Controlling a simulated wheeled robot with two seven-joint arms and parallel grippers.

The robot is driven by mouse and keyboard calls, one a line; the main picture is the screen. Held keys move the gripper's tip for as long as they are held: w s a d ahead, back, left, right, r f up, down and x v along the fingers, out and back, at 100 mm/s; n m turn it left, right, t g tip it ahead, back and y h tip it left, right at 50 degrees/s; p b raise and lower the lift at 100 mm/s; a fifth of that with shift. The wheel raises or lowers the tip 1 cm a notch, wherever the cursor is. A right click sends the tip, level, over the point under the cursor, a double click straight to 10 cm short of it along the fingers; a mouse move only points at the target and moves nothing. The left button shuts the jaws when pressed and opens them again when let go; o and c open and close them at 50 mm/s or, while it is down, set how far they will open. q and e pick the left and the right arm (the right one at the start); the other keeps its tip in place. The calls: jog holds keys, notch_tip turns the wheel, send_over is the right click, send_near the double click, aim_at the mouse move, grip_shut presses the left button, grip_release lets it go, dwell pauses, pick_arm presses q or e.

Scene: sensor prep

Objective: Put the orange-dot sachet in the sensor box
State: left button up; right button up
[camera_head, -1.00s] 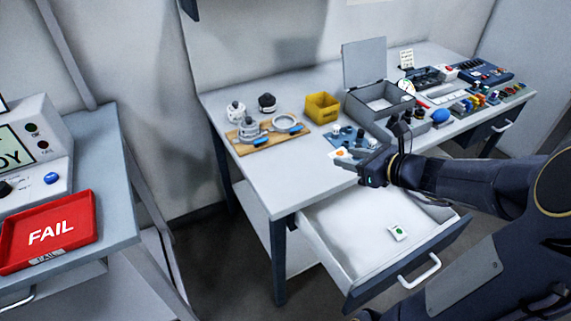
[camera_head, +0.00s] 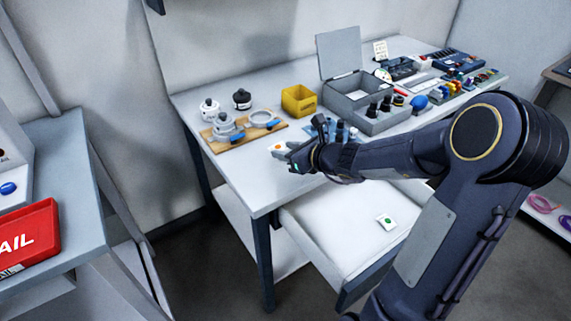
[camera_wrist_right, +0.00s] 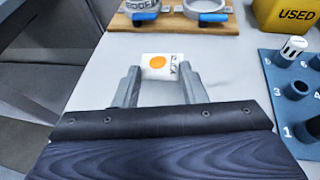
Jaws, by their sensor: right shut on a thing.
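The orange-dot sachet (camera_head: 278,148) is a small white packet with an orange dot. My right gripper (camera_head: 286,153) is shut on it, above the table's front left part. In the right wrist view the sachet (camera_wrist_right: 154,66) sits between the two fingertips (camera_wrist_right: 160,76), its dot facing the camera. The grey sensor box (camera_head: 352,108) stands with its lid up, to the right of and behind the gripper. Several dark-topped cylinders show at the box; my arm hides some of the area in front of it. My left gripper is not in view.
A yellow bin (camera_head: 298,101) marked USED stands left of the box. A wooden board (camera_head: 240,142) with metal fittings is beyond the gripper. A blue numbered rack (camera_wrist_right: 285,95) is close on the right. A green-dot sachet (camera_head: 386,222) lies in the open drawer (camera_head: 335,235) below.

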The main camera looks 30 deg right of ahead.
aim_at(285, 167)
jog(key=shift+w+a+f+b, duration=0.15)
jog(key=shift+f+b, duration=0.15)
jog(key=shift+f, duration=0.65)
jog(key=shift+w+f+b, duration=0.1)
jog(key=shift+f+b, duration=0.2)
jog(key=shift+f, duration=0.6)
jog(key=shift+f, duration=0.1)
